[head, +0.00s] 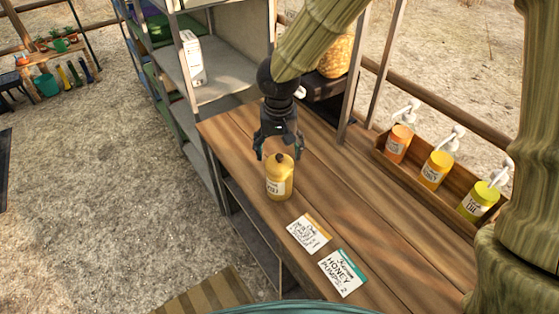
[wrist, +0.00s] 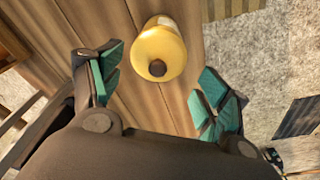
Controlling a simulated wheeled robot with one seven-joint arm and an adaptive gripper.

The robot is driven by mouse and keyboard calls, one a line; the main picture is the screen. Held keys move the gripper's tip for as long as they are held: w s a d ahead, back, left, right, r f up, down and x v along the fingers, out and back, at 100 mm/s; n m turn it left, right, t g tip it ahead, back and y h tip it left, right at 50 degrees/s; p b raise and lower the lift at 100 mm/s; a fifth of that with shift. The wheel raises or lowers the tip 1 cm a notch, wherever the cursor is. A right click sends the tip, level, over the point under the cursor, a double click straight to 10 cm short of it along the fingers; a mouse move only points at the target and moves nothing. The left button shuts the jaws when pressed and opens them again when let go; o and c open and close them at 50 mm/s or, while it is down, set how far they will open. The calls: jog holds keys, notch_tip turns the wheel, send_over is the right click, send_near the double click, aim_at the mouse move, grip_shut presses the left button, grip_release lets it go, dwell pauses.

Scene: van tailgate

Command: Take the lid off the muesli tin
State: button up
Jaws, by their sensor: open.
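A yellow tin (head: 279,182) with a pale label stands upright on the wooden counter, near its left edge. Its yellow lid (head: 281,163) with a dark round knob is on top. My gripper (head: 279,150) is open just above and behind the tin, fingers pointing down, and nothing is held. In the wrist view the tin (wrist: 160,48) lies beyond the open fingers (wrist: 155,88), with the dark knob of the lid (wrist: 158,68) facing the camera between them. I cannot read the tin's label.
Two cards, one orange-edged (head: 309,234) and one teal-edged (head: 342,272), lie on the wooden counter (head: 385,225) in front of the tin. Pump bottles (head: 437,170) stand in a wooden rack at right. A grey shelf (head: 215,65) stands behind the counter's left end.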

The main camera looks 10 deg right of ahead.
aim_at(280, 156)
jog(key=shift+w+d+f+p, duration=0.15)
jog(key=shift+w+f, duration=0.1)
jog(key=shift+f, duration=0.35)
jog(key=shift+w+f+p, duration=0.15)
jog(key=shift+w+f, duration=0.05)
jog(key=shift+f, duration=0.35)
jog(key=shift+s+f, duration=0.1)
jog(key=shift+f, duration=0.65)
jog(key=c, duration=1.1)
jog(key=shift+c, duration=0.2)
